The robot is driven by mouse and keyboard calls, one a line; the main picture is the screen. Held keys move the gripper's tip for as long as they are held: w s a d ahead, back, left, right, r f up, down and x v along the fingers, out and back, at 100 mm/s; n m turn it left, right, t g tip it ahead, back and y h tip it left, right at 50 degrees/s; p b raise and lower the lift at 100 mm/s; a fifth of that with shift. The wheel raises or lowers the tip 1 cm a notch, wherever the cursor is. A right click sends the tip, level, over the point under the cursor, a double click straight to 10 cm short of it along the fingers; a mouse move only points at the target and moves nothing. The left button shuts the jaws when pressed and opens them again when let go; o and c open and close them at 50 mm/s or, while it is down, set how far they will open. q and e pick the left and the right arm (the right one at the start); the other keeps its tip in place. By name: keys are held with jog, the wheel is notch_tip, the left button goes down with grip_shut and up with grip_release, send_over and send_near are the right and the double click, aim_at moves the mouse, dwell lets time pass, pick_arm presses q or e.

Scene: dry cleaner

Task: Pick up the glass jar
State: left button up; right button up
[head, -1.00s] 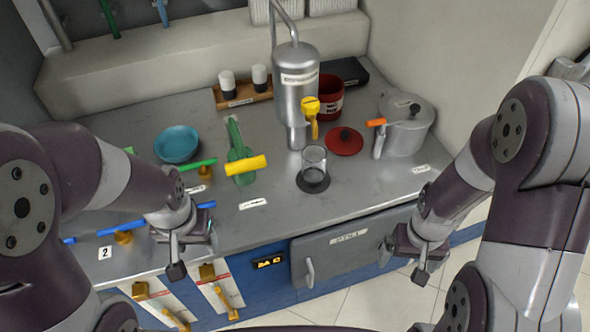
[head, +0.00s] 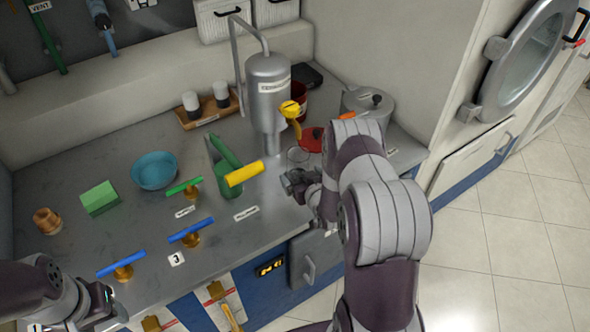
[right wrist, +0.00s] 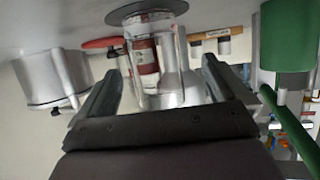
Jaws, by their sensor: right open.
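The clear glass jar (head: 299,154) stands on the grey counter below the metal dispenser's spout, partly hidden by my right gripper in the head view. In the right wrist view, which is upside down, the jar (right wrist: 158,60) stands on a dark round mat (right wrist: 120,14). My right gripper (head: 296,184) is open, its two fingers on either side of the jar in the right wrist view (right wrist: 157,88). Whether they touch the glass I cannot tell. My left gripper (head: 112,303) is low at the left, near the counter's front edge; its jaws are unclear.
The steel dispenser (head: 268,92) with a yellow lever (head: 291,109) stands behind the jar. A pressure cooker (head: 368,103) and red lid (head: 311,139) are to the right. A blue bowl (head: 155,170) is farther left.

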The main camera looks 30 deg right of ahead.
aim_at(295, 155)
jog(key=x, duration=0.2)
jog(key=d+x, duration=0.1)
jog(key=x, duration=0.2)
jog(key=shift+p, duration=0.35)
jog(key=shift+w+f, duration=0.1)
jog(key=shift+w, duration=0.15)
jog(key=shift+a, duration=0.15)
jog(key=shift+c, duration=0.3)
jog(key=shift+s, duration=0.1)
jog(key=c, duration=1.2)
jog(key=shift+o, duration=0.2)
jog(key=shift+r, duration=0.2)
jog(key=shift+r, duration=1.7)
jog(key=s+a+b, duration=0.2)
jog(key=s, duration=1.5)
jog(key=shift+s+a, duration=0.25)
jog(key=shift+s, duration=0.15)
